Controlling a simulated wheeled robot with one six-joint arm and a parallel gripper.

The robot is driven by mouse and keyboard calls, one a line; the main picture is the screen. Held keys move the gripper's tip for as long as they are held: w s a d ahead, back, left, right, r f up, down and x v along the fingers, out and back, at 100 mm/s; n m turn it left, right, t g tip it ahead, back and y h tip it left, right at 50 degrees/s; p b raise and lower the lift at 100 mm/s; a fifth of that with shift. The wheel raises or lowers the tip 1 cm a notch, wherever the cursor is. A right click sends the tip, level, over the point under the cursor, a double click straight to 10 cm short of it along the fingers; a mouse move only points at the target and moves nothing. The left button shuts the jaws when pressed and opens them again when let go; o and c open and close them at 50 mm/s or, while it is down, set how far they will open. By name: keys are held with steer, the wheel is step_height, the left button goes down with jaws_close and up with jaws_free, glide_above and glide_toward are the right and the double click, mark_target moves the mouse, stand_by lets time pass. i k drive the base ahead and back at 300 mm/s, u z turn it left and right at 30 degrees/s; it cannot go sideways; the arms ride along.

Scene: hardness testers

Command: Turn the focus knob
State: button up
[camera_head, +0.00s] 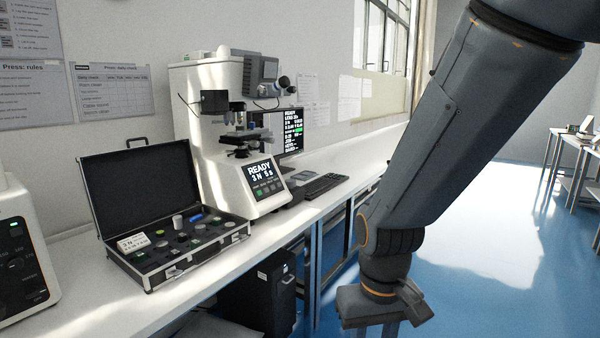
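The white hardness tester (207,150) stands on the bench left of centre, with a lit panel reading READY (264,172). Its dark stage (246,135) sits under the objective turret. Dark round parts (240,153) show just below the stage; they are too small to tell which is the focus knob. My gripper (385,318) hangs at the bottom edge, right of centre, out over the floor in front of the bench. It is well apart from the tester and touches nothing visible. Its fingertips are cut off by the frame, so its opening is unclear.
An open black case (148,188) with small test pieces lies left of the tester. A keyboard (325,185) and monitor (291,130) are to its right. Part of another machine (22,250) stands at far left. A black cabinet (262,298) is under the bench. Blue floor (480,260) is open at right.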

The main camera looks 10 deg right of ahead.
mark_target(291, 182)
steer(key=z, duration=0.55)
steer(key=i, duration=1)
steer(key=z, duration=0.45)
steer(key=i, duration=0.95)
steer(key=u, duration=0.95)
steer(key=i, duration=0.7)
steer(key=u, duration=0.5)
